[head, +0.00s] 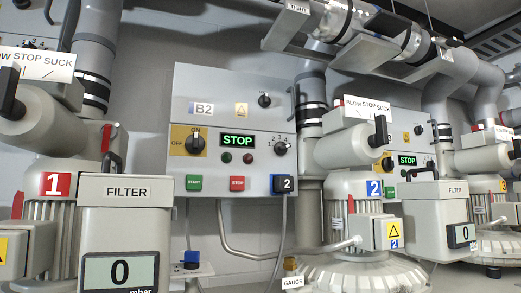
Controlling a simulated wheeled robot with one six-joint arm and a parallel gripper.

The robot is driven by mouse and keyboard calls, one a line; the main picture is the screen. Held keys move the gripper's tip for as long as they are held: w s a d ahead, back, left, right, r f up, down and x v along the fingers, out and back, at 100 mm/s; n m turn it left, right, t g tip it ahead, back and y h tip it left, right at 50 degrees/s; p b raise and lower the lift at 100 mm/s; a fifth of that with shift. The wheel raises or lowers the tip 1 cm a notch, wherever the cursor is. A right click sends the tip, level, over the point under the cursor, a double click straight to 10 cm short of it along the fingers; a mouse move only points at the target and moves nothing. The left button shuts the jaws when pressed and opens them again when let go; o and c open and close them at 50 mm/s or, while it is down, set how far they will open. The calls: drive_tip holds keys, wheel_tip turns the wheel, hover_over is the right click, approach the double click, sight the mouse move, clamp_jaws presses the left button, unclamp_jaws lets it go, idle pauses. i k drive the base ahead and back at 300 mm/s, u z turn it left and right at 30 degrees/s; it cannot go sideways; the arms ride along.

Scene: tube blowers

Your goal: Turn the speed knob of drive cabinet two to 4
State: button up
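Drive cabinet two (222,78) is the grey box on the wall in the middle of the head view, with a B2 label and a dark tag with a 2 at its lower right. Its speed knob (280,149) is a small black knob at the right of the front, with small numbers around its upper side. Where its pointer stands is too small to read. The green display (238,141) left of the knob reads STOP. My gripper is not in view.
A yellow-backed OFF/ON switch (195,142), green START (194,183) and red STOP (237,184) buttons share the cabinet front. Another black knob (264,100) sits higher up. Blower 1's filter box (126,225) stands at front left, blower 2 (352,210) at right.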

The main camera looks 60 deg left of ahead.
sight(281, 148)
drive_tip(key=u, duration=0.7)
drive_tip(key=i, duration=0.65)
drive_tip(key=u, duration=0.85)
